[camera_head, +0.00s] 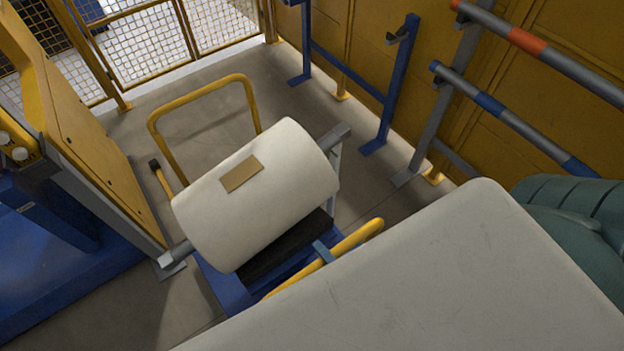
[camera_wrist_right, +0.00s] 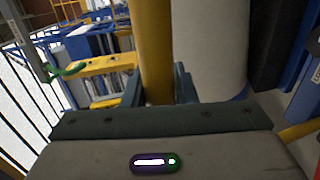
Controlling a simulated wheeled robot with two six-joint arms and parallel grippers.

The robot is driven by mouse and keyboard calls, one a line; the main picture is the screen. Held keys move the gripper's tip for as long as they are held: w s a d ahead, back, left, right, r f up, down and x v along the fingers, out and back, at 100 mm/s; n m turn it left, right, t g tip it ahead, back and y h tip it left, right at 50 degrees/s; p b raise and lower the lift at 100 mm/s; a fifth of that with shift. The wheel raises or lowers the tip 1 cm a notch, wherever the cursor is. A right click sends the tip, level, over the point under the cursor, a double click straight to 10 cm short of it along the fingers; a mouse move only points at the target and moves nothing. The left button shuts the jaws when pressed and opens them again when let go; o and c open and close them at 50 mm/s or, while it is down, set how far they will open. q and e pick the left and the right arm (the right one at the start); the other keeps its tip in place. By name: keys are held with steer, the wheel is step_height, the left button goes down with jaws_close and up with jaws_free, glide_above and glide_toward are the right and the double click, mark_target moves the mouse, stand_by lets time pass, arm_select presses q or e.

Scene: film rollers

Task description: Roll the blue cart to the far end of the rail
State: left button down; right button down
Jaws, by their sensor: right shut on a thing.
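The blue cart (camera_head: 228,291) stands on the floor in the middle of the head view. It bears a large white film roll (camera_head: 262,200) with a brown label, lying on a grey shaft. A yellow hoop handle (camera_head: 205,96) rises at its far end. A yellow bar (camera_head: 352,240) is at its near side. My right gripper (camera_head: 322,252) is shut on this bar. In the right wrist view the bar (camera_wrist_right: 152,45) stands between the fingers, beside the white roll (camera_wrist_right: 210,50). The rail cannot be made out. My left gripper is not in view.
A yellow mesh fence (camera_head: 150,45) closes off the back. Blue uprights (camera_head: 392,85) and racks with grey bars (camera_head: 500,112) stand along the yellow wall at right. A yellow panel (camera_head: 85,130) on a blue base borders the left. Bare floor (camera_head: 290,100) lies beyond the cart.

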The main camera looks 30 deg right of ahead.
steer(key=shift+f, duration=0.3)
steer(key=c, duration=1.3)
jaws_free()
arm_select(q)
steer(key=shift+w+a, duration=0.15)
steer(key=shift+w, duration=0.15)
arm_select(e)
steer(key=shift+o, duration=0.6)
steer(key=shift+w+a+r, duration=0.1)
steer(key=shift+w, duration=0.15)
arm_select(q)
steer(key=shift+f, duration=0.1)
arm_select(e)
steer(key=shift+s, duration=0.1)
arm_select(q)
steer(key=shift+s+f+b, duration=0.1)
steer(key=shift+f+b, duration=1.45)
arm_select(e)
steer(key=v, duration=0.7)
steer(key=shift+a+r+h, duration=0.3)
steer(key=shift+a+r, duration=0.1)
steer(key=shift+a, duration=0.1)
